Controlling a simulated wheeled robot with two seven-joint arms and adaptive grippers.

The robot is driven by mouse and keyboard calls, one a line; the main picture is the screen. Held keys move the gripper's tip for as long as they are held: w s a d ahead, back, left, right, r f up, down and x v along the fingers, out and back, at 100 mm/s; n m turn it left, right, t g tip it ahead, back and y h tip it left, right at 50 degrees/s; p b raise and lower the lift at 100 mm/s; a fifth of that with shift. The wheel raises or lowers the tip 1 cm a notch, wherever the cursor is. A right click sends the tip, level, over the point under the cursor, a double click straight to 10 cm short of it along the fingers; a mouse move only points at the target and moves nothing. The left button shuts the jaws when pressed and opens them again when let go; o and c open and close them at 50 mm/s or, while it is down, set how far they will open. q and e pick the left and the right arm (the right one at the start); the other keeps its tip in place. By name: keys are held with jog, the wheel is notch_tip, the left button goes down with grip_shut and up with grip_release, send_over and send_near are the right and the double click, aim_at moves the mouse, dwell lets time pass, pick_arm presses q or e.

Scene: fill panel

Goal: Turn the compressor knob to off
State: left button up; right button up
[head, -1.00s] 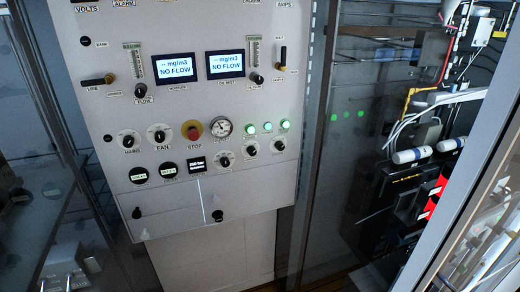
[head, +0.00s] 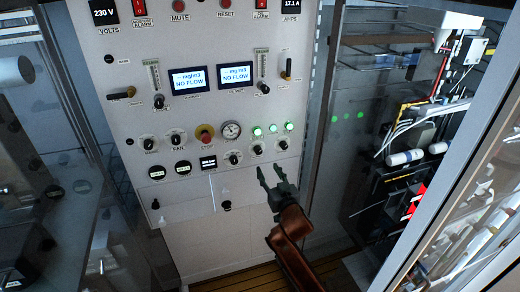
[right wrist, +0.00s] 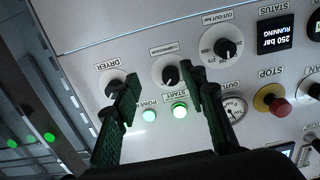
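The compressor knob (head: 257,150) is a small black knob on a white dial, in the lower row of the panel. In the right wrist view the compressor knob (right wrist: 170,74) shows under its label, between the dryer knob (right wrist: 114,88) and the cut-out knob (right wrist: 224,48). Its pointer setting is too small to read surely. My right gripper (head: 270,169) is open and empty, just below the knob in the head view. In the right wrist view its fingers (right wrist: 158,72) stand apart on either side of the compressor knob. I cannot tell whether they touch the panel. My left gripper is out of view.
Lit green lights (head: 273,129) sit above the knobs. A red stop button on a yellow base (head: 205,132) and a round gauge (head: 231,130) lie to the left. A glass partition and equipment stand to the right. Free floor (head: 225,281) shows below the panel.

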aim_at(259, 152)
jog(key=shift+w+a+r+p, duration=0.15)
jog(key=shift+w+a+r, duration=0.4)
jog(key=shift+w, duration=0.6)
jog(key=shift+w+a+r+p, duration=0.2)
jog(key=shift+w+a+r, duration=0.4)
jog(key=shift+w, duration=0.55)
jog(key=shift+w+a+r+p, duration=0.15)
jog(key=shift+w+a+r, duration=0.4)
jog(key=shift+w, duration=0.6)
jog(key=shift+c, duration=0.3)
grip_shut()
